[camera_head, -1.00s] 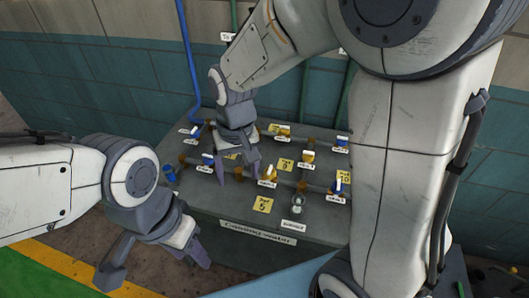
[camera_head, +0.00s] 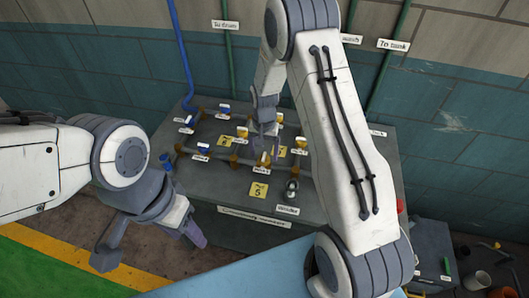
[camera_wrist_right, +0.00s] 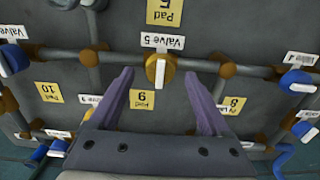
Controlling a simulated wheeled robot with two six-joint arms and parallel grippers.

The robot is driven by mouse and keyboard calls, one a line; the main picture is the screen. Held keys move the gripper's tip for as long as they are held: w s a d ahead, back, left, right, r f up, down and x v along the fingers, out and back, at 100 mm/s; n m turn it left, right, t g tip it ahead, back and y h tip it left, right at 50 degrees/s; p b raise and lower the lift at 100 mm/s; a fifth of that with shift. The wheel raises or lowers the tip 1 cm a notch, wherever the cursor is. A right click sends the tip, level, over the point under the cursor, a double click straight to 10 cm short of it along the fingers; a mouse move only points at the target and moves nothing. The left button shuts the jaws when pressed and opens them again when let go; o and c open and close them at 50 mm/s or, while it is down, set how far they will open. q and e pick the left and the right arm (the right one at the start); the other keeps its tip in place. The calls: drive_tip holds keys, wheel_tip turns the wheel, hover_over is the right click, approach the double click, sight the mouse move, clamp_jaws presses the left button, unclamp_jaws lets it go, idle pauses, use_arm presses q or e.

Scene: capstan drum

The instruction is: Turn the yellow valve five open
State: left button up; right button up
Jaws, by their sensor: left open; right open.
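The yellow valve five (camera_wrist_right: 160,70) has a pale handle bar and sits below its "Valve 5" label in the right wrist view, where the text is upside down. In the head view valve five (camera_head: 263,160) is on the front pipe of the grey bench, behind the yellow pad 5 (camera_head: 258,190). My right gripper (camera_wrist_right: 159,74) is open, with one purple finger on each side of the valve and gaps showing; I cannot tell its height above it. In the head view my right gripper (camera_head: 264,138) is over the bench. My left gripper (camera_head: 152,248) is open and empty in front of the bench.
Other blue valves (camera_wrist_right: 298,82) and yellow valves line the pipes close around. Green pipes (camera_head: 230,65) and a blue pipe (camera_head: 181,60) rise along the wall. Bins and cans lie at the right.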

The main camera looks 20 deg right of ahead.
drive_tip(key=shift+f, duration=0.9)
clamp_jaws()
drive_tip(key=shift+n, duration=0.4)
drive_tip(key=n+b, duration=0.1)
drive_tip(key=n, duration=0.1)
drive_tip(key=shift+n, duration=0.4)
drive_tip(key=n+b, duration=0.1)
drive_tip(key=n, duration=0.4)
drive_tip(key=shift+s, duration=0.1)
drive_tip(key=n, duration=0.5)
drive_tip(key=shift+b, duration=0.35)
drive_tip(key=n, duration=0.4)
drive_tip(key=shift+n, duration=0.3)
